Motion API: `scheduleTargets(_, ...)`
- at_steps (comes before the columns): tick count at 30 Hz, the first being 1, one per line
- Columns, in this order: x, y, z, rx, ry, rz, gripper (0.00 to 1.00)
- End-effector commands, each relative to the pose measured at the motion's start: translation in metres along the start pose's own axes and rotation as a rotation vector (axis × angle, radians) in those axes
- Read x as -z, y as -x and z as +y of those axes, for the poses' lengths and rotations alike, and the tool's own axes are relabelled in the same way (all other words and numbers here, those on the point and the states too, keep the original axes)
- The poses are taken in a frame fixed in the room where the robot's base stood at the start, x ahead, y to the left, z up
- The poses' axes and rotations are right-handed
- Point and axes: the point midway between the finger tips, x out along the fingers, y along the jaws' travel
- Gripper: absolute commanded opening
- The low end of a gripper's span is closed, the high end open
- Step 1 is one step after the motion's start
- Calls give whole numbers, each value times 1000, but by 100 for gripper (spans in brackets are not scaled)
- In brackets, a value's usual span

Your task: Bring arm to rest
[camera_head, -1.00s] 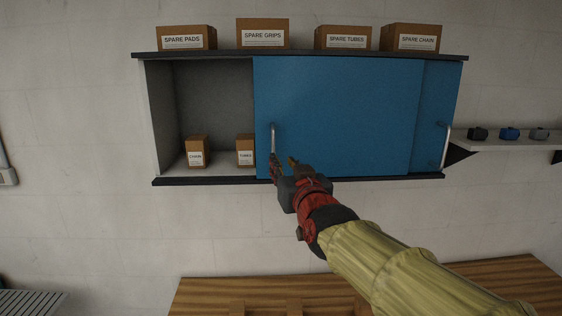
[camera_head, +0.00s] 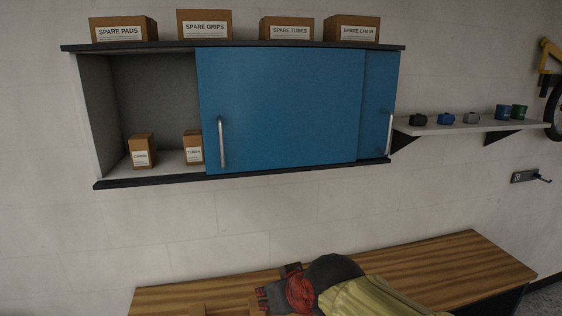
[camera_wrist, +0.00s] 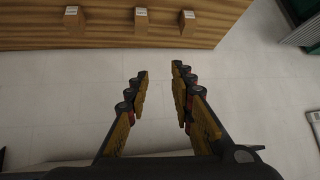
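My gripper (camera_wrist: 158,80) is open and empty in the wrist view, its two yellow and dark fingers apart over the pale tiled floor. In the head view my gripper (camera_head: 262,298) is low in the picture, in front of the wooden bench, and my arm is folded down at the bottom. It is well below the wall cabinet and touches no handle. The cabinet's blue sliding door (camera_head: 285,110) leaves the left part open, where two small boxes stand, a chain box (camera_head: 141,151) and a tubes box (camera_head: 193,147).
The wooden bench (camera_head: 470,262) spans the bottom of the head view; its edge (camera_wrist: 120,30) shows at the top of the wrist view. Several labelled boxes stand on the cabinet top. A wall shelf (camera_head: 470,127) with small items is to the right. Open floor (camera_wrist: 270,80) lies below my gripper.

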Motion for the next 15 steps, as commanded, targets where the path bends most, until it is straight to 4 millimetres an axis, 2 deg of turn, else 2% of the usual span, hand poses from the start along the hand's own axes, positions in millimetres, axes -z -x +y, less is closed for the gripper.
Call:
scheduleTargets(1, -36, 1, 14, -20, -20, -54, 24)
scheduleTargets(9, -212, 35, 75, -147, -146, -305, 24)
scheduleTargets(12, -269, 45, 96, -205, -206, -332, 24)
scheduleTargets(15, -291, 50, 111, -252, -252, -292, 24)
